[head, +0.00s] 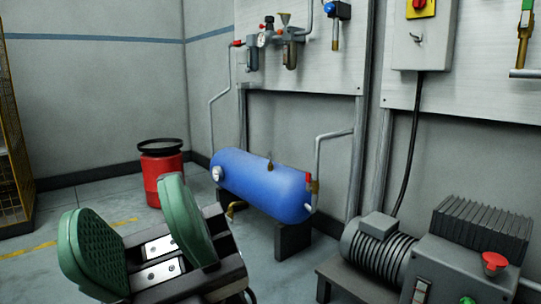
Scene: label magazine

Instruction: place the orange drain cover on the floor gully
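My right gripper (122,205) is at the lower left of the head view. Its two green pads stand well apart, with nothing between them. I see no orange drain cover and no floor gully in this view. My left gripper is not in view.
A red drum (160,180) with a black round top (160,146) stands on the floor behind my gripper. A blue tank (262,184) on dark supports and a grey motor unit (380,250) stand along the wall. A yellow mesh cage (10,150) is at far left. Bare floor lies between.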

